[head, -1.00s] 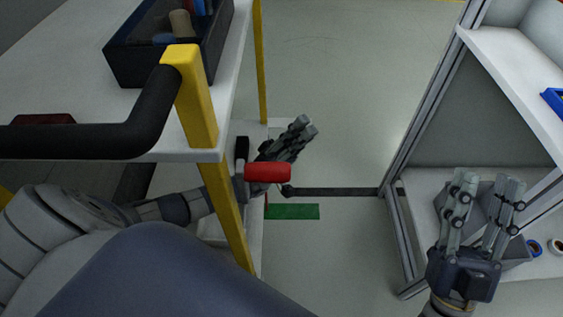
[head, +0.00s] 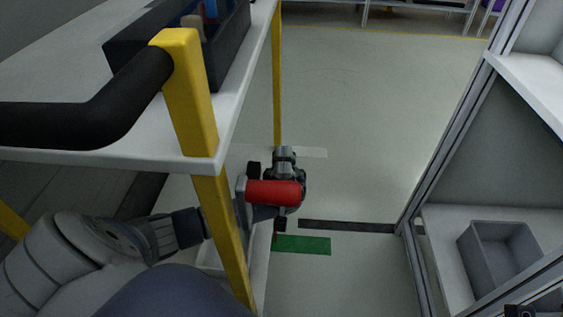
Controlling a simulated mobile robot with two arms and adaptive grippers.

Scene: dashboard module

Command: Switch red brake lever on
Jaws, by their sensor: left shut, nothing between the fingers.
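The red brake lever (head: 273,192) sticks out sideways to the right beside the yellow post of the cart, below the tabletop level. My left gripper (head: 285,154) is shut and empty. It is just behind and beyond the lever in this view, and the lever hides part of it. I cannot tell whether they touch. My left arm reaches in from the lower left, behind the yellow post. Only a small dark part, apparently of my right gripper or wrist, shows at the bottom right edge, and its fingers cannot be made out.
The cart's yellow frame (head: 190,100) and black handle (head: 60,128) stand close at left. A dark bin (head: 160,40) sits on its white top. At right is a metal-framed shelf with a grey bin (head: 498,250). Open floor (head: 370,120) lies between them.

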